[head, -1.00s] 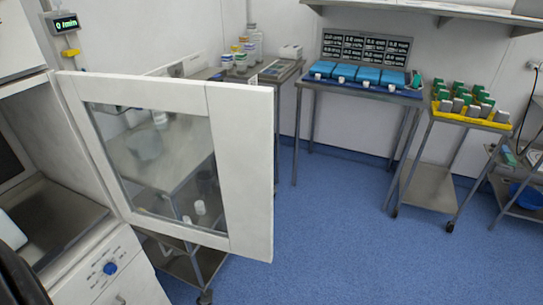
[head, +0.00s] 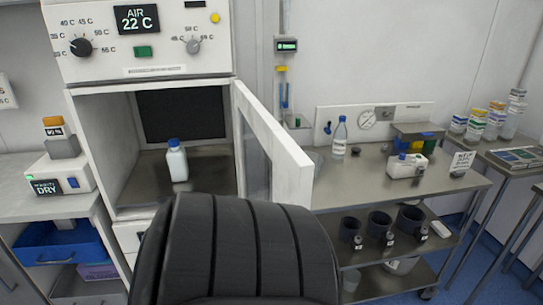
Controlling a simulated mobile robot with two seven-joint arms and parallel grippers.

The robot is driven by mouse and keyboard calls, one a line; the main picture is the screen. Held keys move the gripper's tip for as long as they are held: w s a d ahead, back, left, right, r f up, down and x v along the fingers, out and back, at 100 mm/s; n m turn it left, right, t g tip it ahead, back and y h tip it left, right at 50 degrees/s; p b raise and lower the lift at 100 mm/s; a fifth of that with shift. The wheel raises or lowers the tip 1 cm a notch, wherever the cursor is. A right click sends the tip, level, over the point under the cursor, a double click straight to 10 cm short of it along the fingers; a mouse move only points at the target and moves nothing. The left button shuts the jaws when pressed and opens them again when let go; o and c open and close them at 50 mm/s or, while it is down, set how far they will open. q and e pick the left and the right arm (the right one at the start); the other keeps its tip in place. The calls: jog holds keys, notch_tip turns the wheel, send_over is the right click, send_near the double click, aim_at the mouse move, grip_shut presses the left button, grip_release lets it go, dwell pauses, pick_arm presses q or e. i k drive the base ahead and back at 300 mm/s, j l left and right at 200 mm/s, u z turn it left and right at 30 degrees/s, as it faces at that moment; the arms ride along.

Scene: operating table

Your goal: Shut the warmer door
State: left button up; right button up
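The warmer (head: 150,65) stands at the left of the head view, with dials and a display reading AIR 22 C. Its white door (head: 290,150) with a glass pane stands open, hinged on the right side of the opening and swung out toward me. A white bottle with a blue cap (head: 177,162) stands upright inside the warmer chamber. A dark ribbed part of my own arm fills the bottom middle and hides the door's lower part and the front of the warmer. Neither gripper shows in the view.
A steel trolley (head: 440,190) right of the door carries a clear bottle (head: 339,137), small boxes and a gauge panel (head: 372,118); dark cups sit on its lower shelf. A counter at the left holds a small device (head: 62,178) above a blue bin (head: 62,240).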

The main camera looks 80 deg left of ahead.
aim_at(293, 178)
jog(key=i+u, duration=0.15)
jog(key=u, duration=0.25)
jog(key=i+u, duration=0.15)
jog(key=u, duration=0.3)
jog(key=i+u, duration=0.15)
jog(key=u, duration=0.25)
jog(key=i+l+u, duration=0.1)
jog(key=u, duration=0.35)
